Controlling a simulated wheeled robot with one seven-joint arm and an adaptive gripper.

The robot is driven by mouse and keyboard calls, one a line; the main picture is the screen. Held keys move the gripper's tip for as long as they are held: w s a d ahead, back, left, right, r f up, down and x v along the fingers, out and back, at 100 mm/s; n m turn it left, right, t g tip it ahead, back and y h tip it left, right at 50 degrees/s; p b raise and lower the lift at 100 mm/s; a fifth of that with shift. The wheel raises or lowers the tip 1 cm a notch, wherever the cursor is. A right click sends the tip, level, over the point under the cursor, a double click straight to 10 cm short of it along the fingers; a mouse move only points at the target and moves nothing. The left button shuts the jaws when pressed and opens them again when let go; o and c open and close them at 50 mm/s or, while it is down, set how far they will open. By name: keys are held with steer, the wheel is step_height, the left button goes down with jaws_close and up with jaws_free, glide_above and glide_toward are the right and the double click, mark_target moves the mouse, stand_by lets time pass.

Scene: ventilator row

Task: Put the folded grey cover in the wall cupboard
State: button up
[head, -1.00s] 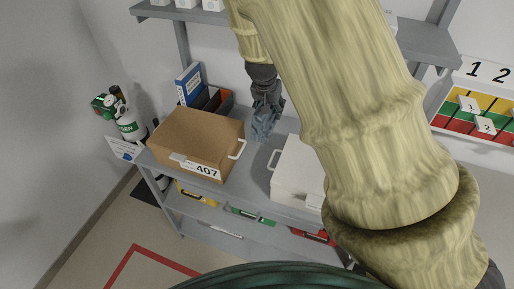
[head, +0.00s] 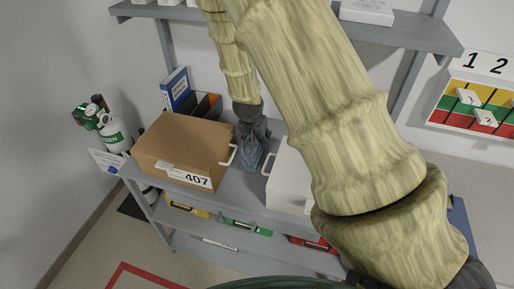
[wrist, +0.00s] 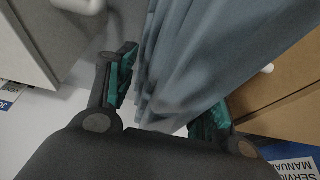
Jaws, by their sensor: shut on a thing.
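The grey cover is a blue-grey hanging cloth (head: 251,157), with its folds running lengthwise in the wrist view (wrist: 205,50). My gripper (head: 250,138) is shut on it, with teal fingertips on either side of the cloth in the wrist view (wrist: 165,100). The cover hangs between a brown box-shaped unit labelled 407 (head: 190,140) and a white unit (head: 287,180), each with a white handle facing the gap. Whether the cover's lower end touches the grey bench top is unclear. I cannot pick out a wall cupboard for certain.
A grey shelf (head: 415,35) runs above the bench (head: 240,190). A blue service-manual binder (head: 176,88) and a dark open holder (head: 208,104) stand behind the brown unit. An oxygen cylinder (head: 113,135) stands at left. A coloured number board (head: 480,105) hangs at right.

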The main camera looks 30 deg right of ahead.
steer(key=shift+f+p, duration=0.5)
steer(key=shift+f, duration=1.8)
steer(key=shift+f, duration=0.1)
steer(key=o, duration=1)
steer(key=shift+s+a+r, duration=0.1)
steer(key=shift+r, duration=0.15)
